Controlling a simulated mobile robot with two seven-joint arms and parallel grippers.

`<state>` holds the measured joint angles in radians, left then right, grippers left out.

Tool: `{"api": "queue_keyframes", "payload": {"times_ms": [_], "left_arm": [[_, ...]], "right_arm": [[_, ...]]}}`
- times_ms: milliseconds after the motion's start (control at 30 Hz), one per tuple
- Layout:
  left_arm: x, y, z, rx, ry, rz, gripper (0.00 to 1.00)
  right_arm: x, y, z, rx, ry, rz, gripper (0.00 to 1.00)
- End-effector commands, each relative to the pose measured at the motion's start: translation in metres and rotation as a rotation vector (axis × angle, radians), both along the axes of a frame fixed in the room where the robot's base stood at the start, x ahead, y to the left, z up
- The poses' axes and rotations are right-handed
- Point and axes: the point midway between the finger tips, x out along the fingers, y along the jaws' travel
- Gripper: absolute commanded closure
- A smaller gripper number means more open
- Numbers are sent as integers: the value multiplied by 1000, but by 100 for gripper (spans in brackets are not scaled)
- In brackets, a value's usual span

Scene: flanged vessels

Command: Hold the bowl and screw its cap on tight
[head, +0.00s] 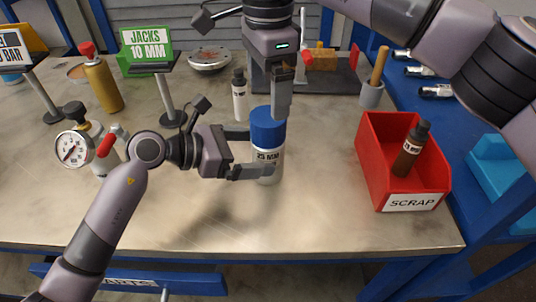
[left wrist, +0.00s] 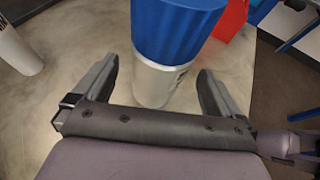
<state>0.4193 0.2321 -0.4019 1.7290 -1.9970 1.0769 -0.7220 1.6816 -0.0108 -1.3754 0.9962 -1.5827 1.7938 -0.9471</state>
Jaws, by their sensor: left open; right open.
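The bowl (head: 267,162) is a pale upright cylinder with a "25 MM" label, standing on the bench. Its blue ribbed cap (head: 267,127) sits on top, and I cannot tell how tightly it is seated. My left gripper (head: 258,154) is open, with one finger on each side of the bowl. The left wrist view shows the bowl (left wrist: 153,86) between the fingers with gaps on both sides, and the blue cap (left wrist: 175,30) above. My right gripper (head: 277,108) points down at the cap from above, open. One finger overlaps the cap in the picture; contact is unclear.
A red scrap bin (head: 380,160) holding a dark bottle (head: 411,148) stands to the right. A small white bottle (head: 239,98) is behind the bowl. A pressure gauge (head: 72,148) and a sign stand (head: 168,95) are left. The bench front is clear.

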Motion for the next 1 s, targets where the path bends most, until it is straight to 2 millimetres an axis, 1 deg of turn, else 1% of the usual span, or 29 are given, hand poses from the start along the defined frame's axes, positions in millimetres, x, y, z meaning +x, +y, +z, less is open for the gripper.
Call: {"api": "queue_keyframes", "payload": {"times_ms": [100,300,433,667,700,767,800,867,900,933,967,1000], "left_arm": [[6,-16,-6,-3,1,0,1],[13,-31,-14,0,0,0,1],[15,-35,-16,1,-1,1,1],[15,-35,-16,1,-1,1,1],[15,-35,-16,1,-1,1,8],[15,-35,-16,1,-1,1,27],[15,-35,-16,1,-1,1,40],[15,-35,-16,1,-1,1,60],[15,-35,-16,1,-1,1,73],[15,-35,-16,1,-1,1,81],[15,-35,-16,1,-1,1,92],[15,-35,-16,1,-1,1,100]], "right_arm": [[0,0,0,0,0,0,6],[0,0,0,0,0,0,6],[0,0,0,0,0,0,6],[0,0,0,0,0,0,6],[0,0,0,0,0,0,6],[0,0,0,0,0,0,6],[0,0,0,0,0,0,6],[0,0,0,0,0,0,6],[0,0,0,0,0,0,6],[0,0,0,0,0,0,6],[0,0,0,0,0,0,6],[0,0,0,0,0,4,6]]}}
